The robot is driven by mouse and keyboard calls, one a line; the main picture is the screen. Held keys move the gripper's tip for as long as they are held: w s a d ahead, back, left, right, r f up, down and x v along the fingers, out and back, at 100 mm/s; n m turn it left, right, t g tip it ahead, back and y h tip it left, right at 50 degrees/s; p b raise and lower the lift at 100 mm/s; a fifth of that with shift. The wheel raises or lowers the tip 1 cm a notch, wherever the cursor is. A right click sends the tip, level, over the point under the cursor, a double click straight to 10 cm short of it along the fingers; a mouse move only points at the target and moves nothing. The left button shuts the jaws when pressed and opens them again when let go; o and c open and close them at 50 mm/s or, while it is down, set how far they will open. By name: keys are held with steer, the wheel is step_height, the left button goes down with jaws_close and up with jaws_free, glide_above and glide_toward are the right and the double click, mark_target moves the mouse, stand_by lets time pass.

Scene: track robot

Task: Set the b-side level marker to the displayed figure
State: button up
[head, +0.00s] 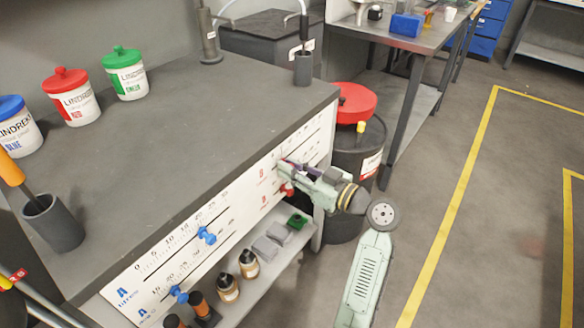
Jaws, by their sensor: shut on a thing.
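The white scale panel (155,270) on the bench front has two slotted scales on its A side and red-lettered B scales (262,173) at its right end. My gripper (284,168) is at the upper B scale, shut, its fingers against the panel. The part between the fingers is mostly hidden, but it lies where an upper B marker would sit. A red marker (287,190) shows just below the fingers, on the lower B scale. The B figures near my gripper are too small or covered to read.
Blue markers (207,236) and (178,294) sit on the A scales. Bottles (249,264) and grey blocks (270,248) stand on the shelf below. A black drum with a red lid (352,103) stands close behind my gripper. The floor at right is clear.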

mark_target(308, 138)
jaws_close()
stand_by(0.3)
steer(key=shift+w+d+f+b, duration=0.15)
steer(key=shift+w+d+b, duration=0.05)
steer(key=shift+b, duration=0.15)
steer(key=w+d+b, duration=0.2)
steer(key=w, duration=0.1)
steer(key=w+d+b, duration=0.4)
steer(key=w+b, duration=0.1)
steer(key=shift+w+d+f, duration=0.1)
steer(key=shift+w, duration=0.25)
steer(key=shift+w+d+r, duration=0.2)
steer(key=shift+w+d, duration=0.05)
steer(key=shift+w, duration=0.05)
steer(key=o, duration=0.7)
jaws_free()
